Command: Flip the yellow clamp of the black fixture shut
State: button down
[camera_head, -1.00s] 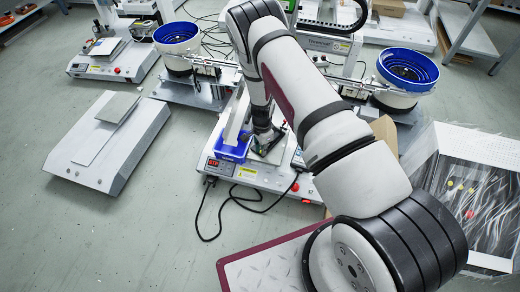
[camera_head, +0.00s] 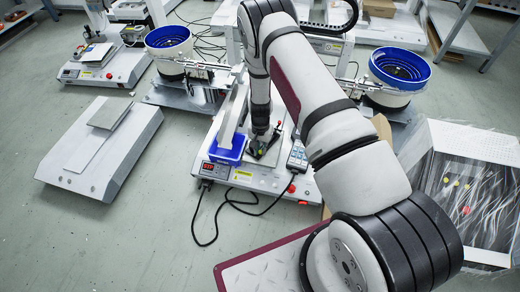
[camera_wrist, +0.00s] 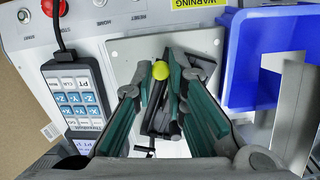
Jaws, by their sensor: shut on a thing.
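The black fixture (camera_wrist: 162,118) sits on a grey plate, low between my fingers in the wrist view. The clamp's round yellow knob (camera_wrist: 160,70) shows between my fingertips, with dark bars beside and below it. My gripper (camera_wrist: 158,66) has teal-lined fingers that converge at the knob and close on the clamp. In the head view, my gripper (camera_head: 261,139) reaches down to the fixture on the white machine base (camera_head: 240,178). The fixture is small and mostly hidden by my gripper there, so the clamp's angle is hard to tell.
A blue bin (camera_wrist: 262,50) stands close to my right finger in the wrist view. A keypad (camera_wrist: 75,98) with a black cable lies at the left. A red button (camera_wrist: 53,7) is on the panel. Bowl feeders (camera_head: 168,38) stand behind the machine.

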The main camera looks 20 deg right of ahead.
aim_at(260, 151)
dwell(0.4)
jog(key=c, duration=1.6)
grip_release()
jog(key=shift+r, duration=0.1)
notch_tip(260, 151, up, 12)
jog(key=shift+f, duration=0.15)
